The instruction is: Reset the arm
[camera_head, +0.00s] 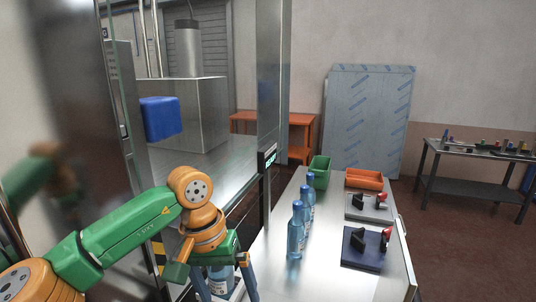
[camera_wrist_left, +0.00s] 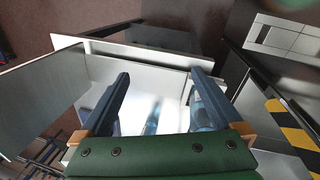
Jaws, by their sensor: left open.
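My left arm (camera_head: 115,236) reaches in from the left in the head view. Its left gripper (camera_head: 228,292) points down with its two dark blue fingers spread apart. In the left wrist view the gripper (camera_wrist_left: 160,80) is open, with nothing clasped between the fingers. A blue bottle (camera_head: 221,280) shows between and behind the fingers in the head view. In the left wrist view a bottle (camera_wrist_left: 203,117) is partly hidden by the right finger, and another bluish bottle (camera_wrist_left: 154,118) appears farther off. My right gripper is in neither view.
Several blue bottles (camera_head: 296,232) stand in a row on the metal table (camera_head: 325,270). A green bin (camera_head: 320,172), an orange tray (camera_head: 364,179) and two fixture plates (camera_head: 362,250) share it. A glass-and-metal machine (camera_head: 265,90) with a blue block (camera_head: 160,118) stands beside my arm.

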